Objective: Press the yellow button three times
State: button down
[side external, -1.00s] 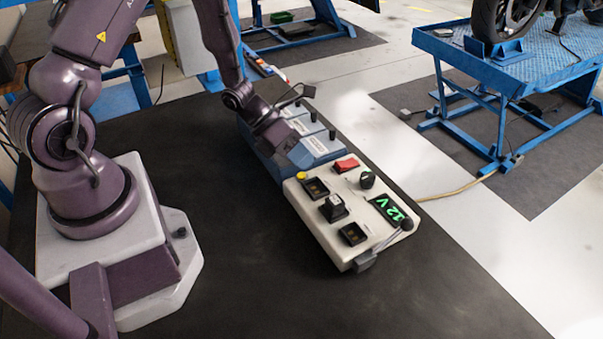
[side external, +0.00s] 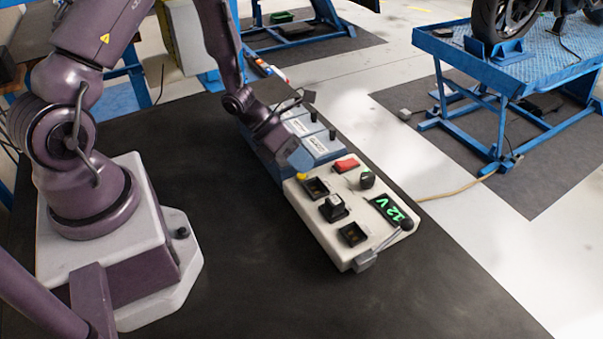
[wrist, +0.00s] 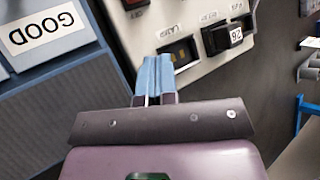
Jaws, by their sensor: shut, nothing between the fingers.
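In the wrist view the shut blue fingers (wrist: 154,72) lie over the panel edge, and the yellow button is not visible there.
The panel also carries a red rocker (side external: 346,164), a dark knob (side external: 367,181), a black switch (side external: 333,207), a green 12 V display (side external: 394,209) and a ball-ended lever (side external: 406,225). Blue labelled boxes (side external: 322,146) adjoin it. The dark tabletop (side external: 245,245) in front is clear.

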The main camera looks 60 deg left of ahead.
jog(key=shift+f, duration=0.3)
jog(key=shift+r, duration=0.15)
dwell(0.4)
jog(key=shift+r, duration=0.7)
jog(key=shift+r, duration=2.5)
dwell(0.5)
